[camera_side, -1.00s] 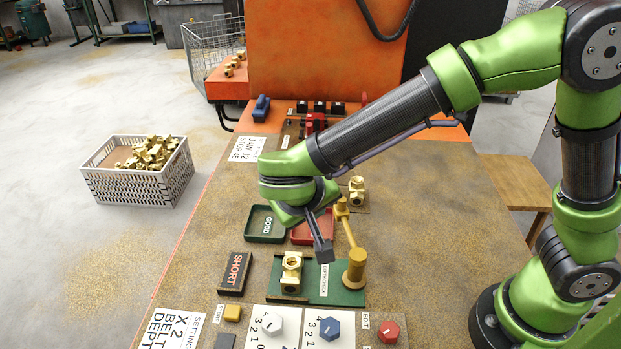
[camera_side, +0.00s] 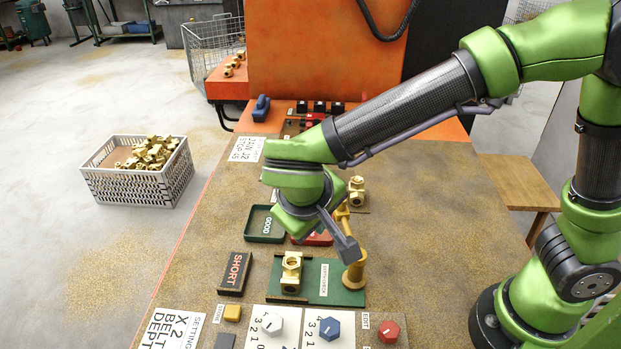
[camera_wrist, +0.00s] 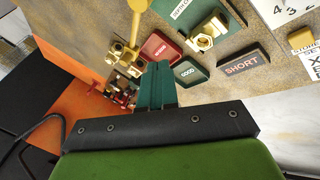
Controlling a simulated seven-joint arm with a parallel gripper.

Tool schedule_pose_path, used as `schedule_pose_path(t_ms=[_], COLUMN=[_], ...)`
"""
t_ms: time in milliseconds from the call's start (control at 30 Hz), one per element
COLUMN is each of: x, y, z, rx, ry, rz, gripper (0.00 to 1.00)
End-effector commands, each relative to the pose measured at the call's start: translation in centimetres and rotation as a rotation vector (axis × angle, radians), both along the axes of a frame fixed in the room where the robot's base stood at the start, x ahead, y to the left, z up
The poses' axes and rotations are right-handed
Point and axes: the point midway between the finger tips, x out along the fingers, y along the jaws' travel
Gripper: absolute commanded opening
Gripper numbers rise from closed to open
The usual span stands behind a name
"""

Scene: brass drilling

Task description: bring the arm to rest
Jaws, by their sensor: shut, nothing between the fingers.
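My gripper (camera_side: 347,250) is shut and empty. In the side view it hangs above the bench, in front of the upper part of the brass post gauge (camera_side: 354,272) on the green depth-check plate (camera_side: 325,292). It also shows in the wrist view (camera_wrist: 158,72), its fingers together over the bench between the red tray (camera_wrist: 158,47) and the parts behind. A brass fitting (camera_side: 291,272) stands on the left part of the green plate. My wrist partly hides the red tray (camera_side: 318,239) in the side view.
The green GOOD tray (camera_side: 264,224) is empty, with the black SHORT tray (camera_side: 235,273) nearer. Dials (camera_side: 330,328) line the front edge. Another brass fitting (camera_side: 357,190) stands behind my gripper. A crate of brass parts (camera_side: 137,169) sits on the floor. The bench's right side is bare.

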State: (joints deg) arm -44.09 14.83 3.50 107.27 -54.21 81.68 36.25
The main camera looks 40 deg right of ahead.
Motion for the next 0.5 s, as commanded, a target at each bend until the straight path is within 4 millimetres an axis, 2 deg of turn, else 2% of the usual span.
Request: schedule_pose_path(t_ms=[100,267,500], x=[-1.7,-3.6,-6.1], y=[-2.6,-6.1,-11.6], z=[0.6,2.2,5.2], rx=[0.129,0.335,0.632], ry=[0.086,0.097,-0.118], rz=[0.046,0.06,-0.017], gripper=[0.0,0.0,0.0])
